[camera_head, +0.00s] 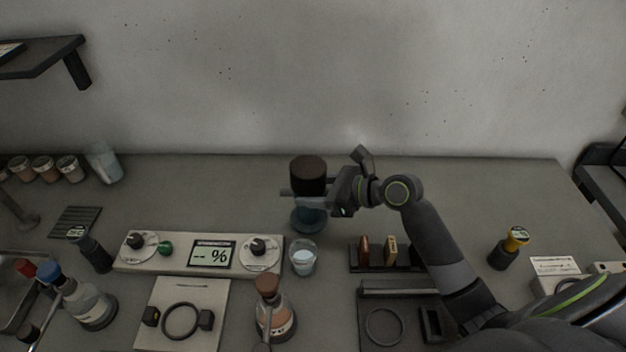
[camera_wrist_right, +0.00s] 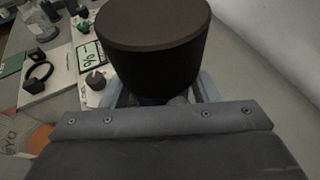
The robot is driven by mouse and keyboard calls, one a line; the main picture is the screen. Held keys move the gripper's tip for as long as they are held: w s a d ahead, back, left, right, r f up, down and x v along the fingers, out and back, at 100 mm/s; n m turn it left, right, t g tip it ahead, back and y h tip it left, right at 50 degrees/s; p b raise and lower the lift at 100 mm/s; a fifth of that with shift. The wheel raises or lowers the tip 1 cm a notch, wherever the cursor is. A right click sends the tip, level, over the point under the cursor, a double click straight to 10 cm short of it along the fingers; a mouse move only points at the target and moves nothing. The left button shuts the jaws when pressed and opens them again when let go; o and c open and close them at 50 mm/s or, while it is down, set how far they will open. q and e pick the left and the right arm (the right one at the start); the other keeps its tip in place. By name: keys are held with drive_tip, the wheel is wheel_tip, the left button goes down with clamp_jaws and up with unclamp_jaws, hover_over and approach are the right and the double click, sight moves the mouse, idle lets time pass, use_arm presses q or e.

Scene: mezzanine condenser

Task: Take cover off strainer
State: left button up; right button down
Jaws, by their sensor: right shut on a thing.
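A dark brown cylindrical cover (camera_head: 308,170) stands upright over a teal-blue strainer body (camera_head: 308,218) near the middle of the counter. My right gripper (camera_head: 308,193) reaches in from the right and is shut on the cover, with its fingers around the lower part. In the right wrist view the cover (camera_wrist_right: 155,45) fills the space between the fingers (camera_wrist_right: 163,97) and hides most of what is below. Whether the cover still touches the strainer body cannot be told, as the gripper hides the join. My left gripper is not in view.
A glass beaker (camera_head: 303,260) stands just in front of the strainer. A control panel (camera_head: 190,257) lies left of it. A stoppered flask (camera_head: 275,312) and a dark slotted rack (camera_head: 378,265) are in front.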

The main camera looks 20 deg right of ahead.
drive_tip(key=shift+f, duration=1.75)
drive_tip(key=c, duration=0.7)
unclamp_jaws()
drive_tip(key=shift+f, duration=0.1)
drive_tip(key=shift+o, duration=1)
drive_tip(key=shift+s, duration=0.1)
